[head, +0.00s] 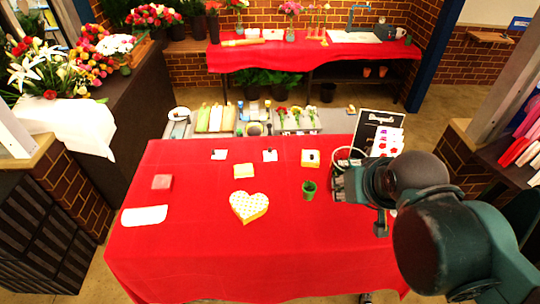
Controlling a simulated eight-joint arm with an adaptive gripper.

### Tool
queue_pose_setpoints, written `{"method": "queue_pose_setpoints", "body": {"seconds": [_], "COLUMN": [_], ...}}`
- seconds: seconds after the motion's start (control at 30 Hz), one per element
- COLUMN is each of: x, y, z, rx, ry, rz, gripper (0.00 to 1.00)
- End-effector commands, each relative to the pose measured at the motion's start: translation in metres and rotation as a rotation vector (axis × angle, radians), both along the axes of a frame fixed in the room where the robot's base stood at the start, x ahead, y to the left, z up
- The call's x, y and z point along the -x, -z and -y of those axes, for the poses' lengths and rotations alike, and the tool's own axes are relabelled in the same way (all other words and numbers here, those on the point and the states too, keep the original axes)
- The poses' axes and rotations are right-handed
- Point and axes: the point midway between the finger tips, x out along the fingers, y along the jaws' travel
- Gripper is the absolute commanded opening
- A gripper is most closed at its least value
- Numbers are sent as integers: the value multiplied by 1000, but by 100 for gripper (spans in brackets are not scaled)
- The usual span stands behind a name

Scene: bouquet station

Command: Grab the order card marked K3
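Two small white cards with dark marks lie near the far edge of the red table, one on the left (219,155) and one on the right (270,156). Their writing is too small to read, so I cannot tell which, if either, is marked K3. My gripper (338,186) is over the right part of the table, to the right of both cards and apart from them. Its fingers are small and partly hidden by my arm, so I cannot tell whether it is open.
A heart-shaped box (249,206), a green pot (309,189), yellowish boxes (243,171) (310,158), a pink block (162,182) and a white sheet (144,216) are on the red tablecloth (210,250). A black sign (376,126) stands at the far right.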

Motion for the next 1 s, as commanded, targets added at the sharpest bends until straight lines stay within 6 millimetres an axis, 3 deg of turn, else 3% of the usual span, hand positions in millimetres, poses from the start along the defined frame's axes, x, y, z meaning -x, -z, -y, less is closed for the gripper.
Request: {"method": "queue_pose_setpoints", "body": {"seconds": [0.47,1.0], "x": [-14,-85], "y": [-8,-33], "z": [-3,-17], "rx": [25,135], "ry": [-41,-244], "rz": [-18,-106], "gripper": [27,27]}}
